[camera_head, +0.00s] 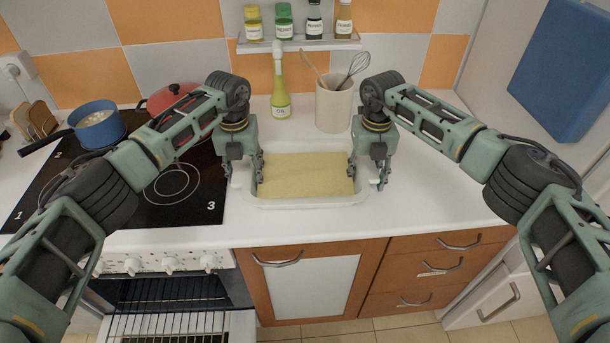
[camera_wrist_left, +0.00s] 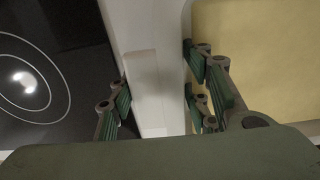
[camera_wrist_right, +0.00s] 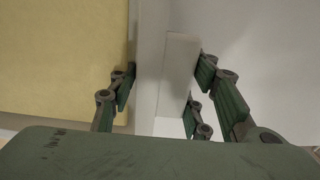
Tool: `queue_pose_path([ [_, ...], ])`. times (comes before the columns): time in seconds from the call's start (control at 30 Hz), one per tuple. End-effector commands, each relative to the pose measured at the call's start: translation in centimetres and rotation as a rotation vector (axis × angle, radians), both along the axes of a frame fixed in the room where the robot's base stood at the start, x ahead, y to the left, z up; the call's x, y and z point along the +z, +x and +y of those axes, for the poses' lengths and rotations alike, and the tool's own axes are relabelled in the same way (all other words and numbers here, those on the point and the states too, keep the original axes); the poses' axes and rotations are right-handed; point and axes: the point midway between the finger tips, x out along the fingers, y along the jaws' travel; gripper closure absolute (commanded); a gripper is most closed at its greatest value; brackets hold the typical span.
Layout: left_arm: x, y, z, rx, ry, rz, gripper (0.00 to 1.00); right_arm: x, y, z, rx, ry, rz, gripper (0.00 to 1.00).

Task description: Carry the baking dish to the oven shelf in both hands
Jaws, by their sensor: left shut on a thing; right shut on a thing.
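A white baking dish (camera_head: 310,203) with a flat yellow filling sits on the white counter, right of the hob. My left gripper (camera_head: 245,172) is shut on the dish's left end; in the left wrist view its fingers (camera_wrist_left: 158,92) stand on both sides of the white rim (camera_wrist_left: 152,70). My right gripper (camera_head: 368,172) is shut on the right end; in the right wrist view its fingers (camera_wrist_right: 162,88) straddle the rim (camera_wrist_right: 178,75). The oven (camera_head: 170,300) is below the hob at lower left, its door open, with a wire shelf (camera_head: 160,325) showing.
A blue pan (camera_head: 95,120) and a red pot (camera_head: 170,97) stand on the black hob (camera_head: 190,205). An oil bottle (camera_head: 280,95) and a utensil crock (camera_head: 333,105) stand behind the dish. A spice rack (camera_head: 300,43) hangs above. The counter is clear right of the dish.

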Motion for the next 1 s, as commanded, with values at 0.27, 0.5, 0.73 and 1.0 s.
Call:
queue_pose_path([
  [0.27, 0.0, 0.0, 0.3, 0.002, 0.007, 0.000, 1.00, 0.0, 0.0, -0.4, -0.003, -0.008, 0.000, 1.00],
  [0.5, 0.3, 0.1, 0.3, 0.002, 0.008, -0.002, 1.00, 0.2, 0.1, -0.4, -0.004, -0.009, -0.002, 1.00],
  [0.73, 1.4, 0.1, 0.4, 0.002, 0.010, -0.001, 1.00, 1.3, 0.1, -0.5, -0.004, -0.010, -0.002, 1.00],
  [1.0, 3.8, 0.1, 0.5, 0.002, 0.011, 0.000, 1.00, 3.8, 0.1, -0.5, -0.005, -0.012, -0.002, 1.00],
])
